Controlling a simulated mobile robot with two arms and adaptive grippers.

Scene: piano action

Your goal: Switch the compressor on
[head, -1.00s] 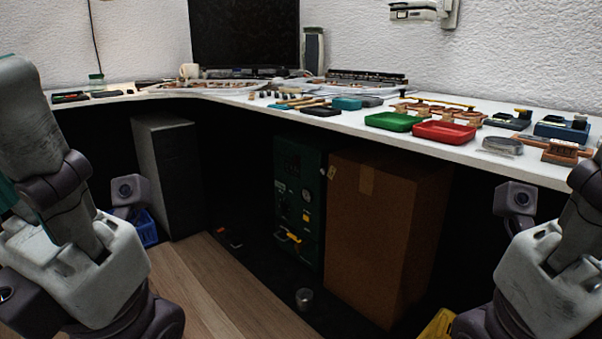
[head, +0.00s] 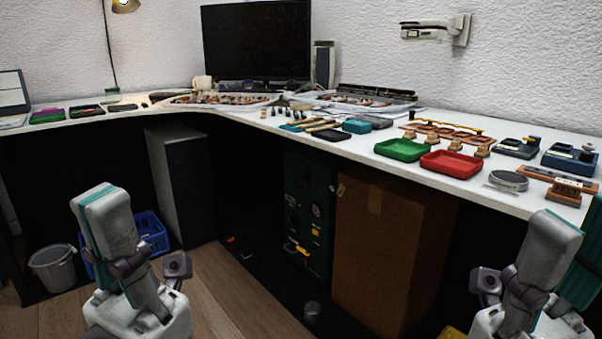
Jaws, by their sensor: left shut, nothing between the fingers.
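The dark green compressor (head: 323,239) stands on the floor under the worktop, in shadow. Its front carries a round gauge, small yellow parts and an orange-yellow handle low down. Which part is its switch is too small to tell. My left arm is folded at lower left, and my left gripper (head: 178,268) shows as a small dark part beside it. It is shut and empty, well to the left of the compressor and apart from it. My right arm is folded at lower right. My right gripper's fingers are not in view.
A large cardboard box (head: 385,260) stands close against the compressor's right side. A grey cabinet (head: 180,190), blue crate (head: 150,230) and bin (head: 52,268) are to the left. A small metal cup (head: 312,312) is on the floor in front. The white worktop (head: 340,157) overhangs the compressor.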

